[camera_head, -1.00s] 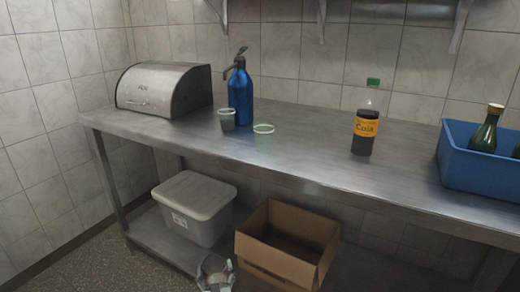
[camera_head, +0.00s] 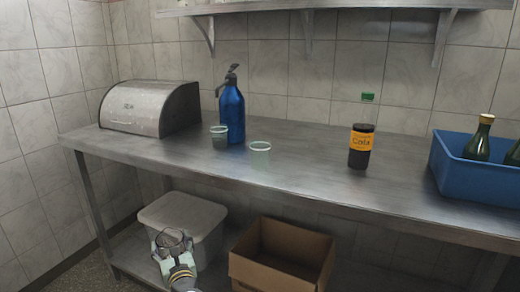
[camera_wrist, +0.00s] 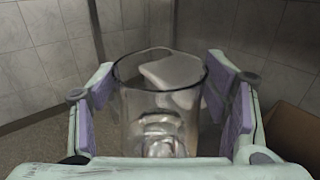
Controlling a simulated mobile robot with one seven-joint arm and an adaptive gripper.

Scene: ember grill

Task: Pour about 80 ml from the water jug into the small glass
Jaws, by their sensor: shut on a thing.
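My gripper (camera_head: 173,250) is low in front of the table, in front of the white lidded bin. In the wrist view its purple-padded fingers (camera_wrist: 160,103) are shut around a clear, open-topped vessel, which I take to be the water jug (camera_wrist: 135,120). The jug also shows in the head view (camera_head: 173,238) and looks about upright; I cannot make out the water level. Two small cups stand on the table: a greyish glass (camera_head: 219,139) by the blue siphon bottle, and a clear glass with a pale rim (camera_head: 260,158) to its right. I cannot tell which is the small glass.
A lidded bin (camera_head: 180,215) and cardboard box (camera_head: 255,272) sit below. The table front is clear.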

